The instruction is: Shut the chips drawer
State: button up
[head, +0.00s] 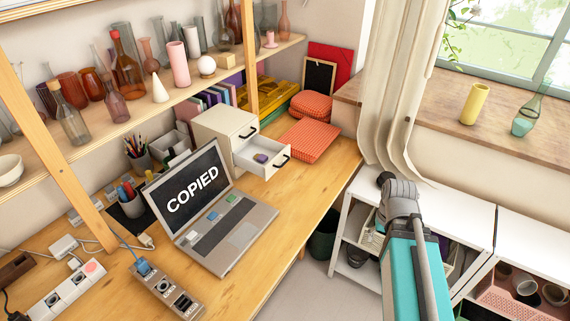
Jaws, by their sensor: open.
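A small cream drawer cabinet (221,127) stands at the back of the wooden desk, against the wall. Its lower drawer (266,166) is pulled out, with a dark handle on its front. A small purple and orange item (261,158) lies inside it. The upper drawer (244,134) is shut. No label shows which drawer is the chips drawer. My gripper (385,179) is only partly visible beyond my grey wrist, to the right of the desk and well apart from the open drawer. It is open, and I see nothing in it.
An open laptop (230,230) with small coloured pieces stands in front of the cabinet. Red patterned boxes (309,140) lie right of the open drawer. Glass bottles fill the shelf (150,103) above. The desk's right front strip is clear. A white shelf unit (463,216) stands right.

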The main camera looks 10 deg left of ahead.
jog(key=w+a, duration=0.1)
jog(key=w+a+f+y+b, duration=0.1)
jog(key=w+a+y, duration=0.1)
jog(key=shift+w+a+f+t+b, duration=0.15)
jog(key=shift+f+t+b, duration=0.15)
jog(key=shift+b, duration=0.1)
jog(key=c, duration=0.7)
jog(key=w+a+y+b, duration=0.1)
jog(key=w+a+y, duration=0.1)
jog(key=w+a, duration=0.1)
jog(key=w+a+m+t+y+b, duration=0.1)
jog(key=w+a+y+b, duration=0.1)
jog(key=w+a, duration=0.1)
jog(key=shift+w+a+f+y, duration=0.2)
jog(key=shift+w+a+y, duration=0.1)
jog(key=shift+a, duration=0.15)
grip_shut()
jog(key=w+a+r+m+t+y+b, duration=0.1)
jog(key=w+a+r+t+y+b, duration=0.1)
jog(key=w+a+y+b, duration=0.1)
jog(key=w+a+r+m+t+y+b, duration=0.2)
jog(key=w+a+r+y+b, duration=0.1)
jog(key=w, duration=0.5)
jog(key=shift+w+a+r+y, duration=0.35)
jog(key=shift+a+y, duration=0.4)
jog(key=shift+y, duration=0.15)
